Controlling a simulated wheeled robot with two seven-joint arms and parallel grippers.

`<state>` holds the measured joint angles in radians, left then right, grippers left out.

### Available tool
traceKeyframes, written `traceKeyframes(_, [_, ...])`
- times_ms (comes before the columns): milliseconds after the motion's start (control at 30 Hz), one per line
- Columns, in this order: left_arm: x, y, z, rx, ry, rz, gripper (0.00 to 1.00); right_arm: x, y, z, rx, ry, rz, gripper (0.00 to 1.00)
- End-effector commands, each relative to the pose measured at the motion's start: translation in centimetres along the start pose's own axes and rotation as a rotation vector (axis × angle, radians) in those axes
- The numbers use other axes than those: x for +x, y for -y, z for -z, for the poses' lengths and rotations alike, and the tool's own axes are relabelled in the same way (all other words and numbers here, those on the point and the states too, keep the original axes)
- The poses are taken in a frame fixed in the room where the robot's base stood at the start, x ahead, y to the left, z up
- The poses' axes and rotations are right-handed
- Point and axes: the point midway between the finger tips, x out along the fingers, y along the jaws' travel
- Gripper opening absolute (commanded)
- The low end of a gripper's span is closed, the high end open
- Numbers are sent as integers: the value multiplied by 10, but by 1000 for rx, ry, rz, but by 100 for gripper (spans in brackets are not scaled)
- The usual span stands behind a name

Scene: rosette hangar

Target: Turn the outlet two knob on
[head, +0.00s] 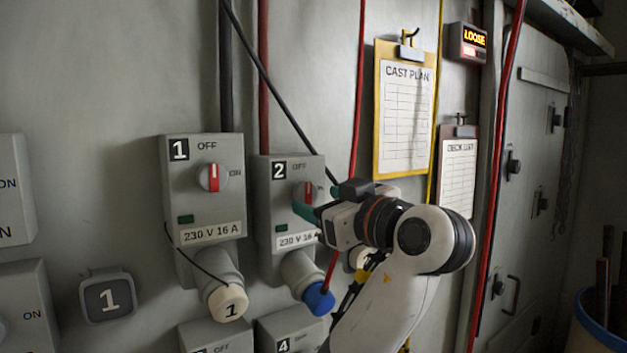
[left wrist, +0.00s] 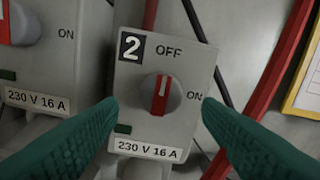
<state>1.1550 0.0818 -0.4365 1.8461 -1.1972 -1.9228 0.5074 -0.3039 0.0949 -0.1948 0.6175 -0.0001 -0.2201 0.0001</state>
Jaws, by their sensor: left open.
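The outlet two box (head: 285,225) is a grey wall box marked 2, with OFF printed above and ON to the right of its knob. The outlet two knob (left wrist: 160,95) is a round grey dial with a red pointer, upright toward OFF. In the head view the knob (head: 305,190) is partly hidden by my gripper. My left gripper (head: 312,207) is at the front of this box. Its teal fingers (left wrist: 160,112) are open, one on each side below the knob, with nothing between them; contact cannot be told. My right gripper is not in view.
The outlet one box (head: 178,205), its knob (head: 212,178) toward OFF, stands close on the left. A blue plug (head: 319,298) hangs below box two. Cables run down the wall.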

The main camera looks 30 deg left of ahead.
Motion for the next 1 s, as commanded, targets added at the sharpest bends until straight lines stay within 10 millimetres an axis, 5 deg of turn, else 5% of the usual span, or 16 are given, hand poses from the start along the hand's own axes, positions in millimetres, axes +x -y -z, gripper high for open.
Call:
traceKeyframes(200, [24, 1, -2, 2, 1, 0, 59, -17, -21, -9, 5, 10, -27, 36])
traceKeyframes(567, [29, 0, 1, 0, 0, 1, 59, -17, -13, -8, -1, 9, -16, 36])
traceKeyframes(833, [29, 0, 0, 0, 0, 1, 15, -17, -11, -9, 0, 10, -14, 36])
traceKeyframes(1000, [28, 0, 1, 7, 0, 1, 15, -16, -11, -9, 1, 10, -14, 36])
